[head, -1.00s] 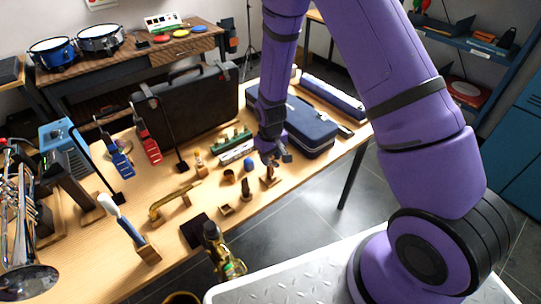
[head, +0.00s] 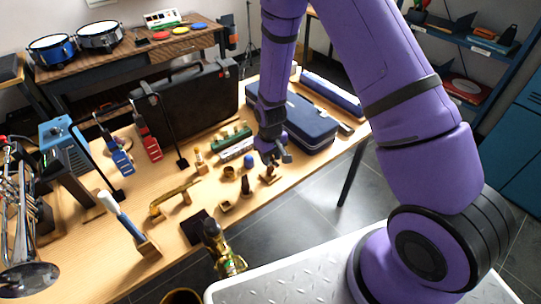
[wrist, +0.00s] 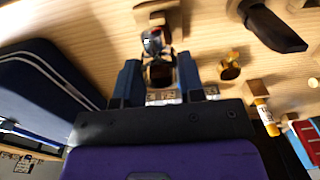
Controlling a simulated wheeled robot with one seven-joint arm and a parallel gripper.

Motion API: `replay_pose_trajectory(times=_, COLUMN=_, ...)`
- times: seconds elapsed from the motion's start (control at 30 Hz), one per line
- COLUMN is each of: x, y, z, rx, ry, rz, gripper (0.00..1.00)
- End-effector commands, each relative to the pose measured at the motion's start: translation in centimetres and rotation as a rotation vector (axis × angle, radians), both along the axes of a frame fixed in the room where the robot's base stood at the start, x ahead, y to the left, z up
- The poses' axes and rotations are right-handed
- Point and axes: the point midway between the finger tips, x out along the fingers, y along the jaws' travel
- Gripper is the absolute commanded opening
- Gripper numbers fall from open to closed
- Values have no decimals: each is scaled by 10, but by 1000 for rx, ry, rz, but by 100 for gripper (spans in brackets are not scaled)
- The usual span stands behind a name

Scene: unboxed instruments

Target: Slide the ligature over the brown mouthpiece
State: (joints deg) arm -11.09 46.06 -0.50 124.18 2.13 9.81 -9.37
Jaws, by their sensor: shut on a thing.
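My gripper (wrist: 158,82) is shut on a small dark ring-shaped thing (wrist: 160,73), which looks like the ligature. In the head view my gripper (head: 273,158) is low over the table's right part, and the held ring is too small to make out. Just beyond the ring in the wrist view is a small wooden stand (wrist: 156,14) with a dark, shiny upright piece; I cannot tell whether the ring touches it. A dark brown tapered mouthpiece (head: 245,186) stands left of my gripper; it seems to be the dark one at upper right in the wrist view (wrist: 275,28).
A blue case (head: 305,122) lies close behind my gripper. A brass-coloured ring (wrist: 230,66), a blue cap (head: 248,160) and a harmonica (head: 236,150) are near on the left. The table edge is close.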

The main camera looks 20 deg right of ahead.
Motion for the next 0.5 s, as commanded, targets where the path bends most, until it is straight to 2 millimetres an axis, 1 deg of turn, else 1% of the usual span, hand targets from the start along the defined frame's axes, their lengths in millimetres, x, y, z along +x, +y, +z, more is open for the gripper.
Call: replay_pose_trajectory(times=0.5, x=0, y=0, z=-7, rx=0, ry=0, rz=0, gripper=11)
